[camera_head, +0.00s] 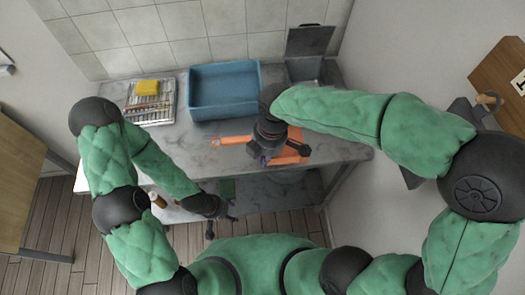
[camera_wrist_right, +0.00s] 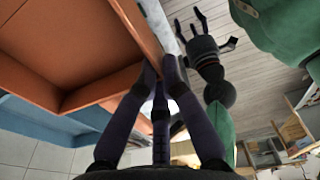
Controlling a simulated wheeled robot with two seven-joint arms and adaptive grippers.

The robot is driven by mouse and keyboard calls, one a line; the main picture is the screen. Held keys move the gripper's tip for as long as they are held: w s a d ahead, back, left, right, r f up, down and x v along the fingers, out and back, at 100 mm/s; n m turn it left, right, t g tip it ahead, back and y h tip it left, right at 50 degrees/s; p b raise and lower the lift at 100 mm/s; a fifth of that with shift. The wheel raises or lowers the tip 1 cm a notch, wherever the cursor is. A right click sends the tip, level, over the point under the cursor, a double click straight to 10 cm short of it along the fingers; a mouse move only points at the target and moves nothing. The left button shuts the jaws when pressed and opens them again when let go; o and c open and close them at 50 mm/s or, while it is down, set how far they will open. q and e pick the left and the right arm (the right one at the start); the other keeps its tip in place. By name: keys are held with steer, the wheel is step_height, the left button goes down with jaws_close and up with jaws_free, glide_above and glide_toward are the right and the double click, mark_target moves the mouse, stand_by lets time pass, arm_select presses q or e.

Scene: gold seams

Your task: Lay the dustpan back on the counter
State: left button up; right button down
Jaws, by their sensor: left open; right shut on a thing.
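The orange dustpan (camera_head: 290,152) is over the front right part of the grey marble counter (camera_head: 185,150), its handle pointing left. My right gripper (camera_head: 268,156) is above it and partly hides it. In the right wrist view the gripper's fingers (camera_wrist_right: 160,75) are shut on the rim of the dustpan (camera_wrist_right: 60,50), whose pan fills the upper left. I cannot tell whether the dustpan touches the counter. My left gripper (camera_head: 222,217) is open and empty, in front of the counter's front edge and apart from the dustpan; it also shows in the right wrist view (camera_wrist_right: 207,38).
A blue tub (camera_head: 225,114) stands at the counter's back, with a grey lidded bin (camera_head: 305,70) to its right. A rack (camera_head: 140,108) with a yellow sponge (camera_head: 147,87) is at the left. Counter left of the handle is clear. A lower shelf holds a green item (camera_head: 227,187).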

steer(key=w+f, duration=0.2)
steer(key=w+f+b, duration=0.2)
steer(key=w+f, duration=0.1)
steer(key=shift+w+d+f, duration=0.3)
steer(key=shift+w+f, duration=0.05)
steer(key=f, duration=0.1)
steer(key=f+b, duration=0.1)
steer(key=f, duration=0.2)
steer(key=shift+w+b, duration=0.35)
steer(key=shift+b, duration=0.05)
steer(key=c, duration=1.4)
jaws_free()
steer(key=shift+r, duration=0.1)
steer(key=r+p, duration=0.1)
steer(key=r, duration=0.3)
steer(key=d+r+p, duration=0.1)
steer(key=r, duration=0.3)
steer(key=r+p, duration=0.2)
steer(key=r, duration=0.2)
steer(key=shift+w+d, duration=0.1)
steer(key=shift+d, duration=0.15)
steer(key=shift+f, duration=0.15)
